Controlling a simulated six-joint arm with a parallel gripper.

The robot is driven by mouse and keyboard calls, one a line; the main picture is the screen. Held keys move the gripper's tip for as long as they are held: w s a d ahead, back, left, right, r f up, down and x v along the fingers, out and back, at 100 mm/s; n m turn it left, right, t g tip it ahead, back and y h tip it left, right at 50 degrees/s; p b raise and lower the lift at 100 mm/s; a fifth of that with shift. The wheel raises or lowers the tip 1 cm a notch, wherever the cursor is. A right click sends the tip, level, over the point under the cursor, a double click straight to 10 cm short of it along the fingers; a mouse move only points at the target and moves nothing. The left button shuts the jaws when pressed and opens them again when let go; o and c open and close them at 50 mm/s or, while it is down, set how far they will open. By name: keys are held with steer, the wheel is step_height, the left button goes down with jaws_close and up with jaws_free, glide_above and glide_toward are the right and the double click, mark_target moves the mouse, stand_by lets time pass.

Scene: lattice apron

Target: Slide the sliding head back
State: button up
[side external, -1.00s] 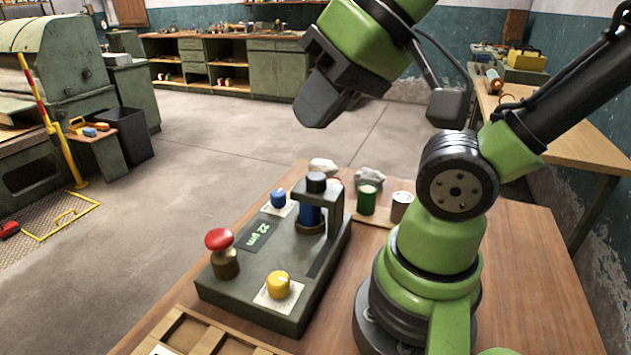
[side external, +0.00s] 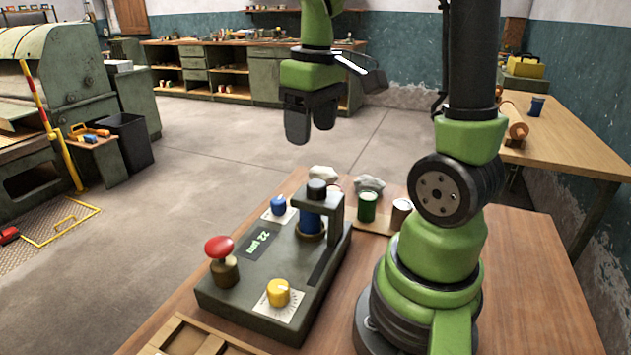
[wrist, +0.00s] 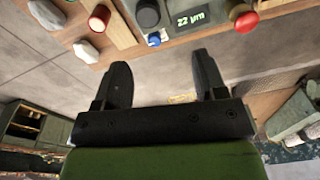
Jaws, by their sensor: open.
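The sliding head (side external: 334,207) is a grey-green bracket with a black knob (side external: 317,188) on top. It stands at the far right part of the grey-green control box (side external: 225,290), over a blue cylinder (side external: 310,222) on a dark round base. A dark slot (side external: 322,264) runs along the box beside the bracket, toward the near side. My gripper (side external: 310,132) is open and empty, high above and beyond the far end of the box. In the wrist view my gripper (wrist: 165,75) shows two spread black fingers, with the black knob (wrist: 148,14) at the top edge.
The box carries a red mushroom button (side external: 219,244), a yellow knob (side external: 278,292), a blue knob (side external: 278,205) and a "22 µm" display (side external: 258,243). A wooden tray (side external: 180,336) is at the front.

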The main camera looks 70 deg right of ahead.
mark_target(315, 183)
steer(key=shift+d+f+g, duration=0.4)
steer(key=shift+d+f, duration=0.35)
steer(key=shift+d, duration=0.15)
steer(key=shift+f, duration=0.3)
step_height(315, 183, down, 9)
steer(key=shift+a+f, duration=0.1)
jaws_close()
steer(key=a, duration=0.9)
